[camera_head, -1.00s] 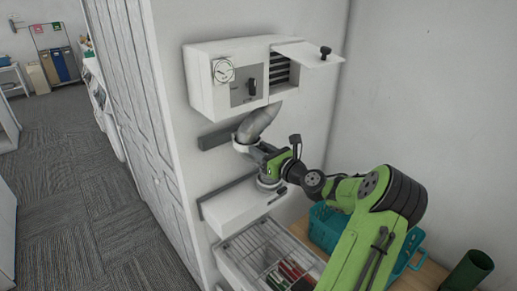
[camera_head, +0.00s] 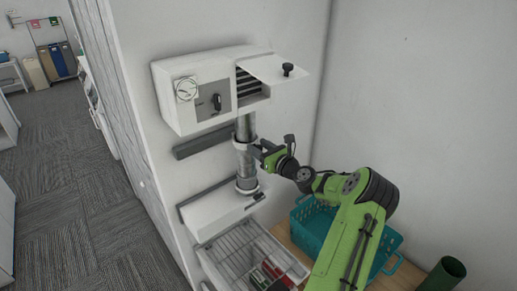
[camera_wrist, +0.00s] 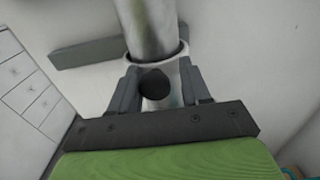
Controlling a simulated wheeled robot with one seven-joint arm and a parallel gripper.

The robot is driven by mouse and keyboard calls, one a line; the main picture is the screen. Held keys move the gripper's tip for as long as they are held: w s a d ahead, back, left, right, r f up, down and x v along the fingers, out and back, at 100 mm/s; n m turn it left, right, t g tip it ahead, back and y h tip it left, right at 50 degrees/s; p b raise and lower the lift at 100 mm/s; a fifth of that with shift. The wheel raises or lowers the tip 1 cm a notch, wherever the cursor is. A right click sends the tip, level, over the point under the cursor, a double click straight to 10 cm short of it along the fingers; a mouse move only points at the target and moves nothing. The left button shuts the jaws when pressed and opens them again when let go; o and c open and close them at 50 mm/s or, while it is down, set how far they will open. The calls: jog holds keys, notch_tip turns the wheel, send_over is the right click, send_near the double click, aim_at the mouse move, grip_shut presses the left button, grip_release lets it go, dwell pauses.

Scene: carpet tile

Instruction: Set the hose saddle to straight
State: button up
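The hose saddle (camera_head: 244,144) is a pale ring around the grey hose (camera_head: 245,128), between the wall box and the lower white unit. The hose stands nearly upright and straight, from the box down to the collar on the lower unit. In the wrist view the saddle (camera_wrist: 172,65) has a round black knob (camera_wrist: 153,82) in front, and the hose (camera_wrist: 148,28) rises through it. My gripper (camera_head: 262,153) is at the saddle's right side. In the wrist view its fingers (camera_wrist: 160,92) flank the front part of the saddle, apparently closed on it.
The white wall box (camera_head: 180,110) has a dial, a black switch and a raised flap with a knob (camera_head: 288,69). A wire basket (camera_head: 240,262) sits below the lower white unit (camera_head: 215,212). A teal crate (camera_head: 318,228) and a green cup (camera_head: 447,272) are at the right.

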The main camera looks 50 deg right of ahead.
jog(key=shift+o, duration=0.5)
jog(key=shift+d, duration=0.1)
jog(key=shift+s, duration=0.1)
jog(key=s+a+b, duration=0.1)
jog(key=s+a, duration=0.1)
jog(key=s, duration=1.3)
jog(key=shift+s+b, duration=0.3)
